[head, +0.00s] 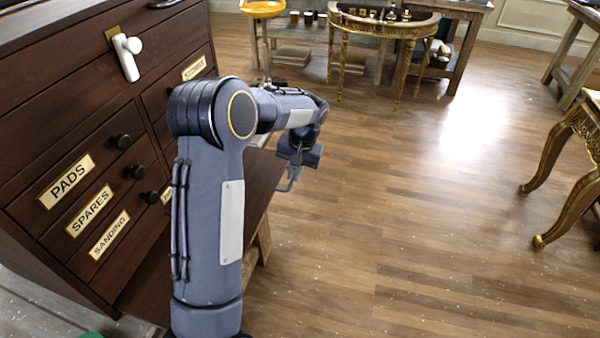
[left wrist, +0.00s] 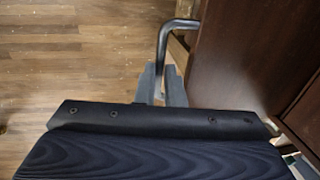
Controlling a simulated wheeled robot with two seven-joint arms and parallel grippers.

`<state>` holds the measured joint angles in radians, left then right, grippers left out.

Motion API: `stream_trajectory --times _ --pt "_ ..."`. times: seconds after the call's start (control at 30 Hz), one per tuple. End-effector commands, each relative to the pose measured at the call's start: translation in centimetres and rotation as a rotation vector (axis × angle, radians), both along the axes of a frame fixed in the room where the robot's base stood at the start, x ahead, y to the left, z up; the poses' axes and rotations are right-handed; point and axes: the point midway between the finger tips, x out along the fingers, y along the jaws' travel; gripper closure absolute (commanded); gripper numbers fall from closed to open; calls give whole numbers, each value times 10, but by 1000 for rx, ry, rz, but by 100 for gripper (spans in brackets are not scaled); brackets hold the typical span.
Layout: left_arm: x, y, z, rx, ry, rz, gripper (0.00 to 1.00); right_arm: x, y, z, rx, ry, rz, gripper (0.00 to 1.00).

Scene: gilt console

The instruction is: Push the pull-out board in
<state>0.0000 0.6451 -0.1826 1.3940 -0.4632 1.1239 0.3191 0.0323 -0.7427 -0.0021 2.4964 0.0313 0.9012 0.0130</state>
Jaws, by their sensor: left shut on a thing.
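The pull-out board (head: 262,178) is a dark reddish-brown panel standing out from the front of the drawer cabinet, partly hidden behind my left arm. Its bent bar handle (head: 292,182) is at the outer edge. In the left wrist view the board (left wrist: 240,50) fills the right side, and the dark handle (left wrist: 164,45) curves out from it. My left gripper (head: 297,163) is at the handle, and its grey fingers (left wrist: 160,88) are shut on the bar. My right gripper is not in view.
The cabinet (head: 75,130) has small drawers labelled PADS, SPARES and SANDING with black knobs. A white hook-like fitting (head: 127,55) is on its upper front. A gilt console (head: 385,25) stands at the back, and a gilt-legged table (head: 575,140) at right. The floor between is open.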

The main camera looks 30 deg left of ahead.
Motion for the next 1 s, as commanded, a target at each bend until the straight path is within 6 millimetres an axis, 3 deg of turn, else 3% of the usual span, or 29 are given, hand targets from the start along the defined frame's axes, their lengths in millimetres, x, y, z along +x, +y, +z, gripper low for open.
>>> stream_trajectory --times 0.5,0.7,1.0 --pt "-30 125 1 3 -1 8 100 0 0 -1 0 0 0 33" --pt "-36 151 1 3 -1 4 100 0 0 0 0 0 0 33" --pt "-38 160 1 2 -2 1 100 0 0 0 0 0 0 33"
